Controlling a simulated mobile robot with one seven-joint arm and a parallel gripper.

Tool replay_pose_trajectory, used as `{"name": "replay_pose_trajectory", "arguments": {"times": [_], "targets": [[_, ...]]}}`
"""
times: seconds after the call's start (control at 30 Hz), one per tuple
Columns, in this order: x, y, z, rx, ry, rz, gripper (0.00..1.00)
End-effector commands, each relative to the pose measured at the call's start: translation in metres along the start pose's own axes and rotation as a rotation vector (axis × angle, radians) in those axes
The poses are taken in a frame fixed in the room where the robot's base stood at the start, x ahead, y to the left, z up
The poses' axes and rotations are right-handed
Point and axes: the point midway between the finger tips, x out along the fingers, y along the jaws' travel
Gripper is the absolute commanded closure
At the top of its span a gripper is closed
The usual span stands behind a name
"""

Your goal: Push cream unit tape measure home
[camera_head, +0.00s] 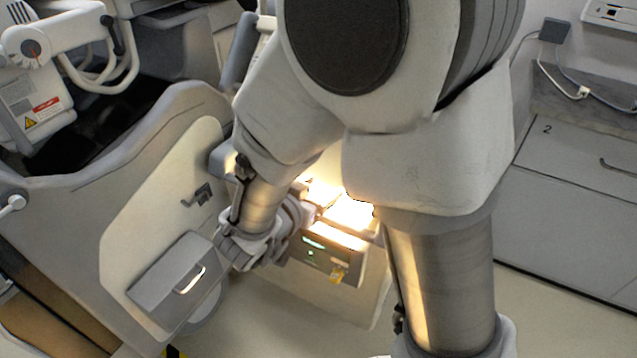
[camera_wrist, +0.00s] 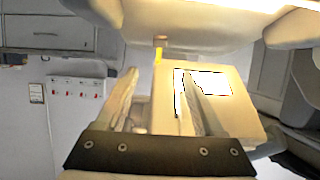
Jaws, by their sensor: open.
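The cream unit shows in the head view as a small box (camera_head: 325,257) with a green light on its front and a strongly lit top. A small yellow piece (camera_head: 338,273) sits at its lower front; I cannot tell for sure whether it is the tape measure. In the wrist view a pale cream box (camera_wrist: 243,118) lies beyond and beside the fingers, with a thin yellow piece (camera_wrist: 158,53) past the tips. My gripper (camera_wrist: 162,86) is open, its two fingers apart, with nothing clearly held. In the head view my arm hides part of the unit; contact cannot be told.
A grey drawer (camera_head: 172,280) with a lit handle stands left of my arm. A large curved grey panel (camera_head: 75,225) fills the left. Cabinets (camera_head: 575,200) line the right wall. Some pale floor (camera_head: 545,315) is clear at the lower right.

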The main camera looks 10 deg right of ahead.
Motion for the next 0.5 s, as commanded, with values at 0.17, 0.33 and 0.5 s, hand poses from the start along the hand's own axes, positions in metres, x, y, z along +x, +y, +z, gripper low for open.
{"name": "replay_pose_trajectory", "arguments": {"times": [0.17,0.33,0.5], "targets": [[-0.0072,0.0006,-0.0001,0.000,0.001,0.001,0.30],[-0.0071,0.0005,0.0002,0.000,0.001,0.001,0.30],[-0.0065,-0.0059,0.0043,-0.009,-0.010,-0.024,0.53]]}}
